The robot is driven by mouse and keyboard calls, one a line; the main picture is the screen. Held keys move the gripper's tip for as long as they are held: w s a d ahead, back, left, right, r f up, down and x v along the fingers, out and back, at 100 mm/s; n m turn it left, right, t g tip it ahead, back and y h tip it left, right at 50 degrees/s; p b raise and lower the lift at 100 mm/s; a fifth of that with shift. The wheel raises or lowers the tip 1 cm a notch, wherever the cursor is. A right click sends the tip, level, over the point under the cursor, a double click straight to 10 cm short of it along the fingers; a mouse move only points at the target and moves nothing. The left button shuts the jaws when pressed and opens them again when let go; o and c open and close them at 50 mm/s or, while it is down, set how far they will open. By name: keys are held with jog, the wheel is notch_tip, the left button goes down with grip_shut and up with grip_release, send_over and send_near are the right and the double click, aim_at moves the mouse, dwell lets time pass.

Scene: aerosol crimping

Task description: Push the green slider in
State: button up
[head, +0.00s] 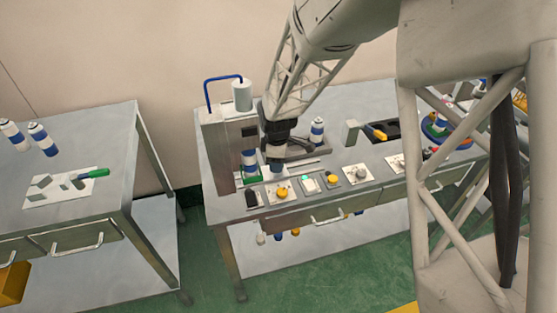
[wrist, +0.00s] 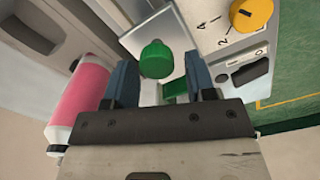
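The green slider's rounded knob (wrist: 156,60) shows in the wrist view, in front of a pale metal plate. A second green piece (wrist: 176,88) shows lower, partly hidden by my right finger. My gripper (wrist: 159,66) has its two blue fingers spread apart, with the knob seen in the gap between their tips. I cannot tell whether a finger touches it. In the head view my gripper (head: 276,168) is low beside the crimping machine (head: 221,150), at the left end of the bench. The slider is not clear there.
A pink-and-white can (wrist: 82,95) stands close left of my fingers in the wrist view. A panel with a yellow dial (wrist: 252,15) is at the right. Another can (head: 317,131) stands behind my gripper on the bench. A second table (head: 100,130) is at the left.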

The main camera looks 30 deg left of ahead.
jog(key=shift+o, duration=0.5)
jog(key=shift+r, duration=0.1)
jog(key=shift+r, duration=3.8)
jog(key=shift+d, duration=0.15)
